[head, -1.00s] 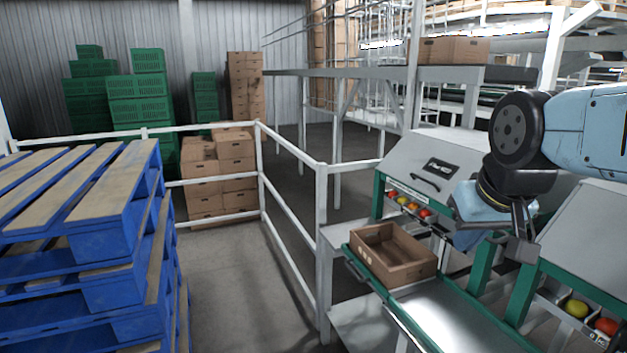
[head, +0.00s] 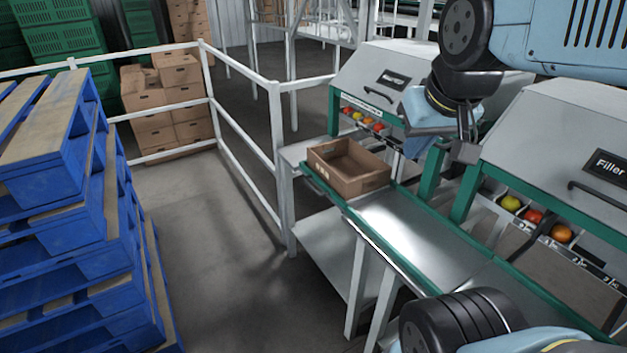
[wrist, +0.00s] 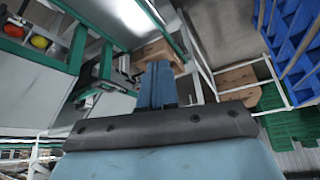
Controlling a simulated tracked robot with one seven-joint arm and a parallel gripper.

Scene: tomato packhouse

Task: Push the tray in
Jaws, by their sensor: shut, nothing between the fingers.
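The tray is an open brown cardboard box (head: 349,178). It sits level at the far left end of a shiny metal shelf with a green edge (head: 410,226), below the far grey hooded machine. My gripper (head: 415,147) hangs just right of and above the tray, with its blue fingers pointing down; whether it touches the tray I cannot tell. In the wrist view my gripper's blue fingers (wrist: 158,88) are together and empty. The tray (wrist: 156,50) shows partly hidden behind them.
A white railing (head: 240,112) stands left of the shelf, with blue pallets (head: 75,180) farther left. The nearer machine, labelled Filler (head: 560,150), stands at right with tomatoes (head: 534,216) in its slot. The shelf right of the tray is bare.

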